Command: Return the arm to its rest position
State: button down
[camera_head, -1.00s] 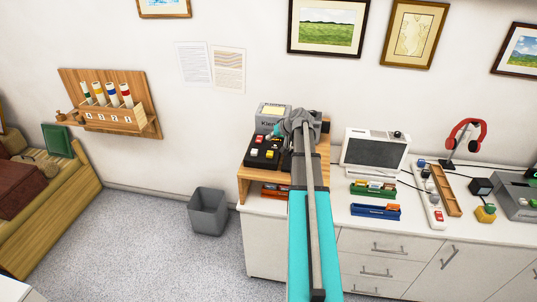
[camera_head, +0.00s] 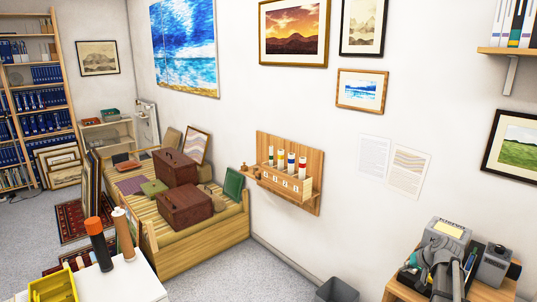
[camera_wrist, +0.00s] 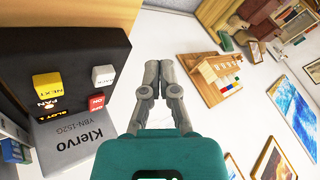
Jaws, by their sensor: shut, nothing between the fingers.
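My gripper (camera_wrist: 159,72) is in the middle of the wrist view, with its two grey fingers together and nothing between them. Beside it on the left is a grey and black Klervo machine (camera_wrist: 78,140) with yellow, white and red buttons. The fingers appear apart from the machine. In the head view, part of my grey arm (camera_head: 441,262) shows at the lower right, in front of the machine (camera_head: 447,228). My fingertips are hard to make out there.
A wooden wall rack (camera_head: 291,180) with several tubes hangs at centre. A grey bin (camera_head: 337,291) stands on the floor below. A daybed (camera_head: 222,232) holds brown cases. Framed prints hang on the wall. Open floor lies between daybed and bin.

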jog(key=s+a+f+n+g+h, duration=0.1)
jog(key=s+a, duration=0.4)
jog(key=a, duration=0.5)
jog(key=s+a+f+n+g+h, duration=0.1)
jog(key=s+a+f+g, duration=0.1)
jog(key=s+a, duration=0.4)
jog(key=s+a+f+n+g+h, duration=0.1)
jog(key=s+a, duration=0.4)
jog(key=a, duration=1)
jog(key=n+g, duration=0.1)
jog(key=g, duration=0.1)
jog(key=shift+s+a+f+g+b, duration=0.25)
jog(key=shift+a+g+b, duration=0.05)
jog(key=shift+a+b, duration=0.1)
jog(key=shift+d, duration=0.15)
